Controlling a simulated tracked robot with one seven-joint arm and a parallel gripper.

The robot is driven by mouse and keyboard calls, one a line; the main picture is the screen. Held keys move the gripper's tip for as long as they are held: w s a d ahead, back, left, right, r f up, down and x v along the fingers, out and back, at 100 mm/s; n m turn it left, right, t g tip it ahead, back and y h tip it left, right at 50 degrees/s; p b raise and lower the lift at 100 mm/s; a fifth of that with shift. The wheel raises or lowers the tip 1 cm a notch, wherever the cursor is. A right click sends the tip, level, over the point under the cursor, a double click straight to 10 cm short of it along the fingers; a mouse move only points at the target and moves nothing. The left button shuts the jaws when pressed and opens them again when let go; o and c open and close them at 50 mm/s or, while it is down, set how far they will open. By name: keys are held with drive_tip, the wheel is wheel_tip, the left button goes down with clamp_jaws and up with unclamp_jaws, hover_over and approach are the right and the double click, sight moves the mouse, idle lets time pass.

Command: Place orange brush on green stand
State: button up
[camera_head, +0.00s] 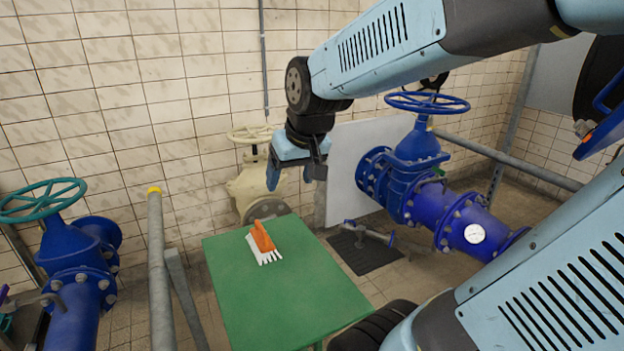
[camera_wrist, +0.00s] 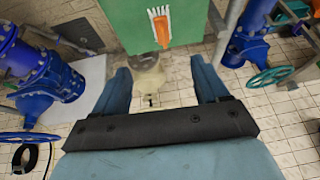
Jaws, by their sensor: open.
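The orange brush (camera_head: 261,237) lies on the green stand (camera_head: 285,300), near its far edge, with its white bristles toward the front. In the wrist view the brush (camera_wrist: 161,29) shows at the top, on the green stand (camera_wrist: 190,12). My gripper (camera_head: 290,180) is in the air above and beyond the far edge of the stand, a little right of the brush. It is apart from the brush. In the wrist view my gripper's blue fingers (camera_wrist: 162,85) are spread wide with nothing between them.
A blue valve and pipe (camera_head: 410,180) stand to the right, with a white panel (camera_head: 345,165) behind. Another blue valve with a teal wheel (camera_head: 40,200) is at the left. A grey rail post (camera_head: 160,270) stands left of the stand. A cream valve (camera_head: 252,185) is behind it.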

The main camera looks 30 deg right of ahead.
drive_tip(key=s+r, duration=0.3)
drive_tip(key=s, duration=0.6)
drive_tip(key=shift+h, duration=0.3)
drive_tip(key=shift+r, duration=0.1)
drive_tip(key=shift+c, duration=0.4)
